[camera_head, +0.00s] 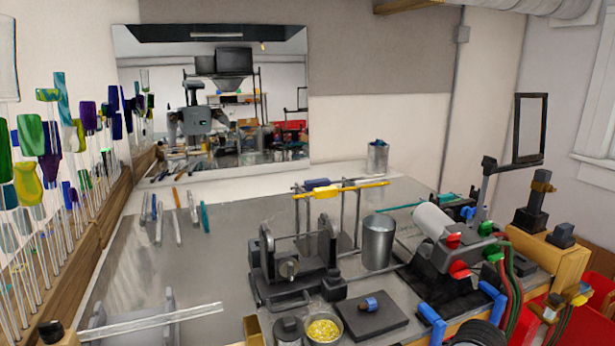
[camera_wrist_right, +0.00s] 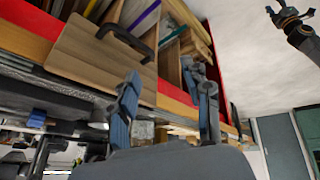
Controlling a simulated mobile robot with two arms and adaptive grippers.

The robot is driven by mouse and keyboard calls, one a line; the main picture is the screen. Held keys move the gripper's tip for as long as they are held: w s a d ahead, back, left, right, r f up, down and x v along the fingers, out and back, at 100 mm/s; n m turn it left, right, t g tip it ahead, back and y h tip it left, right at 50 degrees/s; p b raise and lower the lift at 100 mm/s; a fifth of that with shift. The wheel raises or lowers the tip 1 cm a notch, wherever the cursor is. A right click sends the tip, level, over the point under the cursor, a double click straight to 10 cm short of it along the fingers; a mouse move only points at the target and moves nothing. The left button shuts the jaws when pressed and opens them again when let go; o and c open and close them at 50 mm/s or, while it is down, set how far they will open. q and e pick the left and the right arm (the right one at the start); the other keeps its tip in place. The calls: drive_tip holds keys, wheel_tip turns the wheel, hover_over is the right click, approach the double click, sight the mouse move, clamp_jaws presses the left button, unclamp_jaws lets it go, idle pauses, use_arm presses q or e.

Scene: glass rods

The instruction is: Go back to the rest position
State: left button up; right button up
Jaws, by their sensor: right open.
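My right gripper (camera_wrist_right: 167,95) shows in the right wrist view with its two fingers spread apart. No object is between the fingertips. Behind it are a wooden panel with a dark handle and red-edged compartments. A dark gripper (camera_wrist_right: 288,18), apparently my left one, shows small in the upper right corner of that view, over pale floor. Its jaw state is too small to tell. I cannot make out either gripper surely in the head view.
A metal bench (camera_head: 225,225) carries a dark roller stand (camera_head: 290,270), a metal cup (camera_head: 379,243), a bowl of yellow bits (camera_head: 323,331) and a torch (camera_head: 440,225). Glass rods stand upright along the left. A clear rod (camera_head: 150,322) lies near the front. A mirror (camera_head: 280,90) hangs behind.

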drive_tip(key=s+f+m+t+h, duration=0.1)
drive_tip(key=s+f+m, duration=0.6)
drive_tip(key=s+f, duration=0.1)
drive_tip(key=s+d+f+m+h, duration=0.45)
drive_tip(key=s+d+m, duration=0.3)
drive_tip(key=s, duration=0.35)
wheel_tip(320, 180, down, 26)
drive_tip(key=s+a+g+b, duration=0.1)
drive_tip(key=b, duration=0.1)
drive_tip(key=s+d+f+g+b, duration=0.1)
drive_tip(key=s+d+f, duration=0.2)
drive_tip(key=s+f, duration=1.4)
wheel_tip(320, 180, down, 2)
drive_tip(key=shift+s+f+y+b, duration=0.15)
drive_tip(key=shift+s+y+b, duration=0.05)
drive_tip(key=shift+y+b, duration=0.15)
